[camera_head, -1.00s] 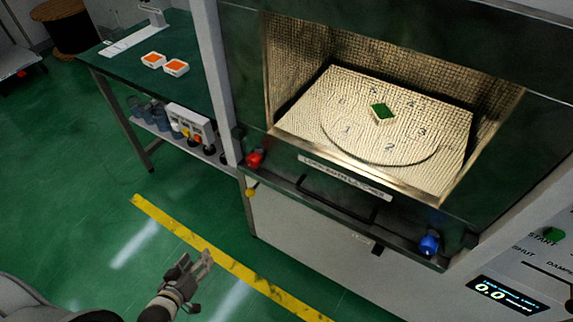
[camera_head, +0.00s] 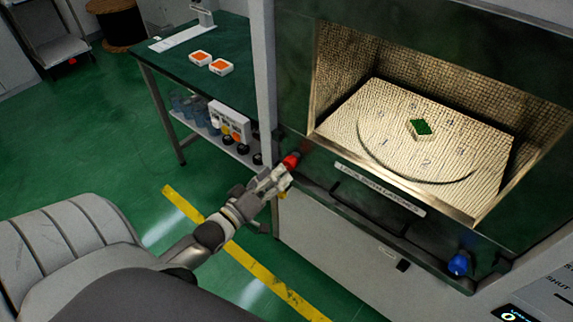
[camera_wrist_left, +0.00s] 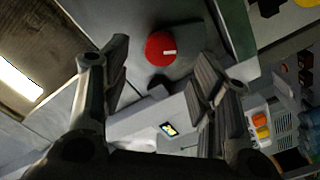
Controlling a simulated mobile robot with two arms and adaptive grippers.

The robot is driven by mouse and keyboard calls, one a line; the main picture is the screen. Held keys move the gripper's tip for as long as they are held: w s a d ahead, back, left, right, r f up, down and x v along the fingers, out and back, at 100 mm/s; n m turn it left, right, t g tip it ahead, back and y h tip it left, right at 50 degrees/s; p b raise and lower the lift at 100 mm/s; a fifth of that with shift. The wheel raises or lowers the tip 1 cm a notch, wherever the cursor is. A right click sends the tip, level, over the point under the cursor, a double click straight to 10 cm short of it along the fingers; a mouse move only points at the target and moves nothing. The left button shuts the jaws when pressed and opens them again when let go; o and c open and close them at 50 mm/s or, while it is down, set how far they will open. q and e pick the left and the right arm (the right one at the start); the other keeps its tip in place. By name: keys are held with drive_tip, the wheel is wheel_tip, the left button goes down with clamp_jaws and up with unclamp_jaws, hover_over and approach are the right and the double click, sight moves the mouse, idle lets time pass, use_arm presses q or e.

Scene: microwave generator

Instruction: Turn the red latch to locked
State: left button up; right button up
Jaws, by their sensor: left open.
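The red latch (camera_head: 290,161) is a round red knob at the left end of the front ledge below the oven chamber. In the left wrist view the red latch (camera_wrist_left: 169,46) shows a white mark on its face, ahead of and between the fingers. My left gripper (camera_head: 280,176) is just short of the knob in the head view. The left gripper (camera_wrist_left: 160,75) is open, with its two fingers apart and nothing between them. Whether a finger touches the knob is unclear. My right gripper is in neither view.
The open chamber (camera_head: 340,120) holds a green-topped block (camera_head: 421,128) on a numbered turntable. A blue knob (camera_head: 458,264) sits at the ledge's right end. A green bench (camera_head: 180,70) with two orange-topped trays stands left. The floor (camera_head: 90,140) in front of the bench is clear.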

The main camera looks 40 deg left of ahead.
sight(287, 166)
use_arm(q)
drive_tip(key=shift+w+d, duration=0.2)
drive_tip(key=shift+w, duration=2.35)
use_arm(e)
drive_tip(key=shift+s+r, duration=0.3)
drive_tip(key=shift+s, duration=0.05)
use_arm(q)
drive_tip(key=c, duration=1)
drive_tip(key=shift+c, duration=0.2)
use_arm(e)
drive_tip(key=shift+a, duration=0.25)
